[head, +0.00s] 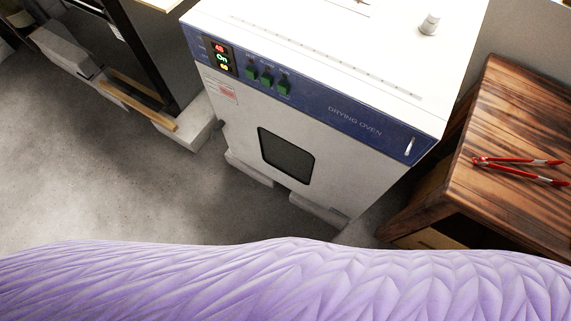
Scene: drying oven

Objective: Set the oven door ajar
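The drying oven (330,60) is a white box with a blue control strip, standing at the upper middle of the head view. Its white front door (225,115) has a small dark window (285,155) and looks shut, with no clear gap along its edge. A small light-coloured handle or latch (409,146) shows at the right end of the blue strip. Neither of my grippers is in view.
A wooden cabinet (515,115) with red-handled tongs (520,170) on top stands right of the oven. A dark-framed unit (150,50) with a wooden bar stands left. A purple quilted surface (290,285) fills the bottom. Grey floor (110,190) lies clear at the left.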

